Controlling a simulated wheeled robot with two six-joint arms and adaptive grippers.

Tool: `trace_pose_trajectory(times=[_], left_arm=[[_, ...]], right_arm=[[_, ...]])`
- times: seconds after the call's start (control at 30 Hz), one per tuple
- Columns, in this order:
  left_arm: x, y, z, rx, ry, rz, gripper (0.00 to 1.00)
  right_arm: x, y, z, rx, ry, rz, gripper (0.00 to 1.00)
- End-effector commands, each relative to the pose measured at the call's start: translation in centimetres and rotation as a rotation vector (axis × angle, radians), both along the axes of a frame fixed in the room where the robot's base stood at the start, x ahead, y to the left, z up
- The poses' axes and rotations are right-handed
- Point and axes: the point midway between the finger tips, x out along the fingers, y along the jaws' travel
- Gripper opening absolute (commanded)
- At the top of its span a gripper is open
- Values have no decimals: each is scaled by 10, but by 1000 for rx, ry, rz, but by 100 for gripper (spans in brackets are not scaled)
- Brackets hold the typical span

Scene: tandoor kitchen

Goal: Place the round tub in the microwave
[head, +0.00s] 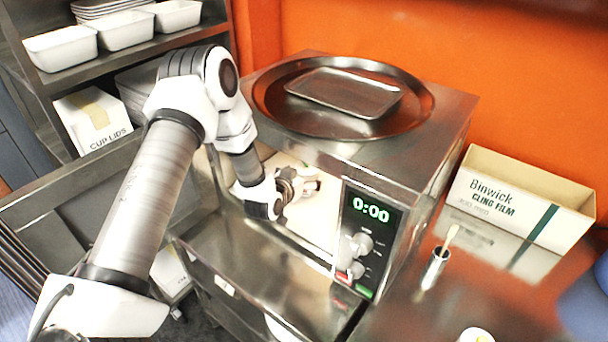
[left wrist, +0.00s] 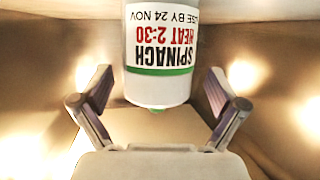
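The steel microwave (head: 405,160) stands on the counter with its front opening uncovered and its display reading 0:00. My left gripper (head: 303,187) reaches into the opening from the left. In the left wrist view, the round tub (left wrist: 158,92) is white with a green band and a label reading "SPINACH HEAT 2:30", upside down in the picture. It is inside the bright metal cavity. My left gripper (left wrist: 160,75) is open, its fingers spread to either side of the tub with gaps visible. The tub is not clearly visible in the head view. My right gripper is not in view.
A round steel tray (head: 420,108) holding a rectangular pan (head: 345,92) lies on top of the microwave. A cling film box (head: 515,205) and a small metal cup with a stick (head: 434,270) stand to the right. Shelves with white tubs (head: 62,48) are at the left.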

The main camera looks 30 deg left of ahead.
Motion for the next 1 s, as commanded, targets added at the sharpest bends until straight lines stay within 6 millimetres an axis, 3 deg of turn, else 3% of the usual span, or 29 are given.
trace_pose_trajectory(times=[0.2, 0.33, 0.6, 0.8, 0.9, 0.97, 1.0], left_arm=[[-1, 0, 1, 0, -1, 0, 97], [-12, -1, 8, -2, 1, 1, 97], [-75, -8, 33, -3, 3, 1, 97], [-107, -12, 42, -1, 1, 0, 97], [-118, -22, 30, -10, 48, -16, 97], [-133, -39, 8, -30, 147, -44, 97], [-148, -55, -12, -46, 245, -68, 97]], right_arm=[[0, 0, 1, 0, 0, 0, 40], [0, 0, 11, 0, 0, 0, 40], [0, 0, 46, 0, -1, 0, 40], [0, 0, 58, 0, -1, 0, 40], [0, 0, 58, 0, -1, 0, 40], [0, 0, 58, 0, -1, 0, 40], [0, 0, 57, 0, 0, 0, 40]])
